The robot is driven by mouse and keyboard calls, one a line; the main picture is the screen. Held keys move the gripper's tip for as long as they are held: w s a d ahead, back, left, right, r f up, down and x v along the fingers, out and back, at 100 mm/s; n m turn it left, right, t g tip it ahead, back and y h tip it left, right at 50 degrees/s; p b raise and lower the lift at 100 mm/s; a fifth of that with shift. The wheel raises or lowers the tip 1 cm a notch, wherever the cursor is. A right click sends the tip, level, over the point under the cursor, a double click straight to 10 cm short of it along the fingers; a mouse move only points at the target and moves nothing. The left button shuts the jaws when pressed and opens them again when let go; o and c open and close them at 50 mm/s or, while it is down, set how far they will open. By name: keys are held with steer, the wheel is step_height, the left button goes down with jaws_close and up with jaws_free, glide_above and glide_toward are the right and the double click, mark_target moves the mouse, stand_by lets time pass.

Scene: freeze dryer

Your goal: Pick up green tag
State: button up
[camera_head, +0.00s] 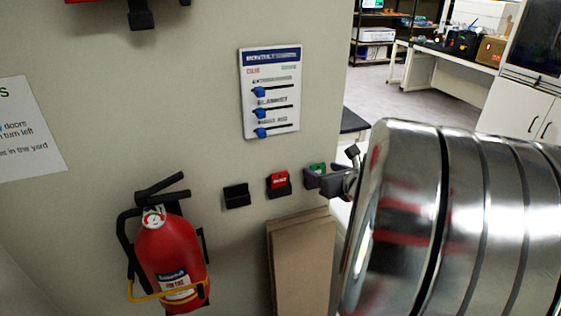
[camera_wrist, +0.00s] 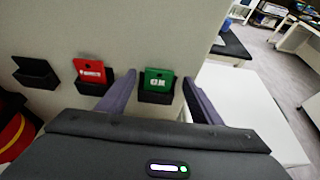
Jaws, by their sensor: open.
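The green tag (camera_wrist: 158,80) stands upright in a black wall holder (camera_wrist: 156,97) in the wrist view. It also shows in the head view (camera_head: 317,169), partly hidden by my gripper. My gripper (camera_wrist: 160,83) is open, with one finger on each side of the green tag and its holder. I cannot tell whether either finger touches them. In the head view my gripper (camera_head: 322,181) is at the wall by the rightmost holder.
A red tag (camera_wrist: 89,71) sits in the holder to the left, and an empty holder (camera_wrist: 36,72) is further left. A fire extinguisher (camera_head: 172,255) hangs on the wall. A sign with blue sliders (camera_head: 270,91) is above. A white surface (camera_wrist: 245,105) lies right of the wall.

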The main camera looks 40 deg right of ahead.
steer(key=shift+w+f, duration=0.2)
steer(key=shift+w, duration=0.35)
steer(key=shift+s, duration=0.15)
steer(key=c, duration=1.1)
steer(key=shift+r, duration=0.1)
